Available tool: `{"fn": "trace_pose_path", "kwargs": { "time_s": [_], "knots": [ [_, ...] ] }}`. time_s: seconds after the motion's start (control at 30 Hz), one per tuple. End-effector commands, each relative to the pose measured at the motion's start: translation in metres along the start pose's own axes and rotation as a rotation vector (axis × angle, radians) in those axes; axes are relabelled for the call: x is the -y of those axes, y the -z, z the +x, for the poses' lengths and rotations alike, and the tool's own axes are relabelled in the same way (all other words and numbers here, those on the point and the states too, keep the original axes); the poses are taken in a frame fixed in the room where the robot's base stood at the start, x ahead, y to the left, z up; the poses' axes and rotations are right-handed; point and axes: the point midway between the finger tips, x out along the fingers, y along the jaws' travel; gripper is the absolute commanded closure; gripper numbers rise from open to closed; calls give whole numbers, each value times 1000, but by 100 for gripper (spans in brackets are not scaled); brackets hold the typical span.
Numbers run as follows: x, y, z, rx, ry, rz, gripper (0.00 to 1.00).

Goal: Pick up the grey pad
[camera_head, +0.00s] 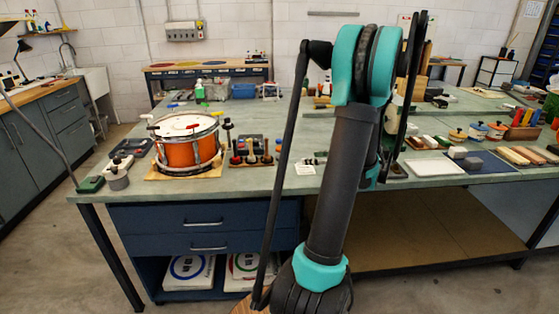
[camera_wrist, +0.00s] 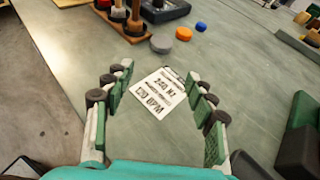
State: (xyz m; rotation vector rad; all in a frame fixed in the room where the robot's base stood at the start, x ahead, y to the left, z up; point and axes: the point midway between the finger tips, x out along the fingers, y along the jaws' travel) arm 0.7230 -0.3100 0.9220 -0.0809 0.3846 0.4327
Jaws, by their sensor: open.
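A small grey round pad (camera_wrist: 161,44) lies flat on the green bench top in the wrist view. It is just beyond a white printed card (camera_wrist: 160,92) and beside an orange disc (camera_wrist: 184,34); a blue disc (camera_wrist: 201,26) lies a little farther right. My gripper (camera_wrist: 158,82) is open and empty, its fingers spread either side of the card, with the grey pad ahead of the fingertips. I cannot tell its height above the bench. In the head view my arm hides the gripper, and I cannot make out the grey pad there.
A wooden rack (camera_wrist: 125,22) with upright tools stands left of the pad. An orange drum (camera_head: 187,146) stands on the left of the bench (camera_head: 235,192). Dark green blocks (camera_wrist: 298,135) are at the wrist view's right. Bare bench lies right of the card.

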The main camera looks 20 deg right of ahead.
Motion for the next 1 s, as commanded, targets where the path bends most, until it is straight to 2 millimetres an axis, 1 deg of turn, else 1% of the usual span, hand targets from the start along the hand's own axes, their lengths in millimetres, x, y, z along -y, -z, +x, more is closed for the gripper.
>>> {"fn": "trace_pose_path", "kwargs": {
  "time_s": [0.03,0.1,0.43,0.5,0.6,0.77,0.87,1.0],
  "knots": [
    [-1,0,11,-1,-4,-3,44],
    [-2,0,25,-1,-6,-5,44],
    [-1,0,88,-2,-4,-5,44],
    [-1,0,98,-2,-4,-6,44],
    [-1,0,106,-2,-2,-6,44],
    [-1,0,112,-3,-1,-5,44],
    [0,-1,120,-3,-3,-5,44],
    [2,-2,140,-3,-3,-7,44]
  ]
}}
